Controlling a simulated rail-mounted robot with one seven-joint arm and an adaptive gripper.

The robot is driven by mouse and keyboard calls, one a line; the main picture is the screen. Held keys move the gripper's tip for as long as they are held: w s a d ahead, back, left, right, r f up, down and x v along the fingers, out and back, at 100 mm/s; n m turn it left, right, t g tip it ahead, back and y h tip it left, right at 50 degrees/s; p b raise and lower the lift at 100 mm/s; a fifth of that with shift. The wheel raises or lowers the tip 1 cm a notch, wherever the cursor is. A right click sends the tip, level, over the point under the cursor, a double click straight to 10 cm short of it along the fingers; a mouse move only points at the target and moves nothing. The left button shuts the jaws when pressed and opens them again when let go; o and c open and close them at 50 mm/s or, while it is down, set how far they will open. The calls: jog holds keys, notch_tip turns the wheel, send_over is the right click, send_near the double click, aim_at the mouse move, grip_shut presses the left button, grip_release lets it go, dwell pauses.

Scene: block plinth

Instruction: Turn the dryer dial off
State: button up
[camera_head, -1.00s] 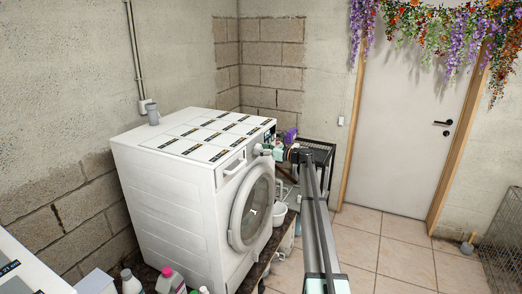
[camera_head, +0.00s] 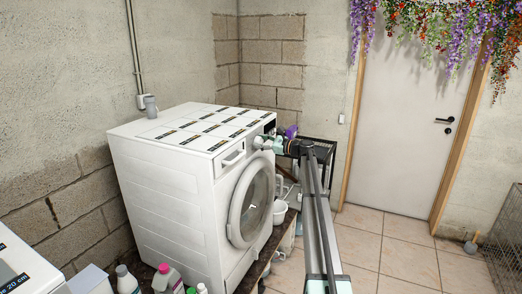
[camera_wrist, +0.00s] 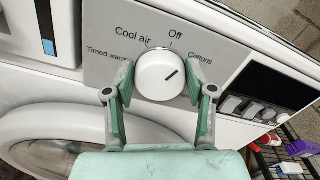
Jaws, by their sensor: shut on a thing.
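The white dryer (camera_head: 170,185) stands against the left wall with its front facing right. In the wrist view its round white dial (camera_wrist: 160,75) sits on a grey panel (camera_wrist: 100,68) marked "Timed warm", "Cool air", "Off" and "Cottons". The dial's dark mark points up and right, between "Off" and "Cottons", nearer "Cottons". My gripper (camera_wrist: 160,92) is shut on the dial, with one green-padded finger on each side of it. In the head view my gripper (camera_head: 264,143) is at the top right of the dryer's front, where the dial is too small to read.
A dark display and several buttons (camera_wrist: 255,110) lie right of the dial. The round door (camera_head: 252,208) is below. A black wire rack (camera_head: 320,150) with small items stands beyond. Bottles (camera_head: 165,278) stand in front at the lower left.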

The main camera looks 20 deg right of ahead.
jog(key=n+b, duration=0.4)
jog(key=shift+a+f+b, duration=0.1)
jog(key=shift+f+b, duration=0.05)
jog(key=shift+b, duration=0.25)
jog(key=shift+n+b, duration=0.3)
jog(key=o, duration=1.1)
jog(key=shift+o, duration=0.2)
jog(key=v, duration=1.2)
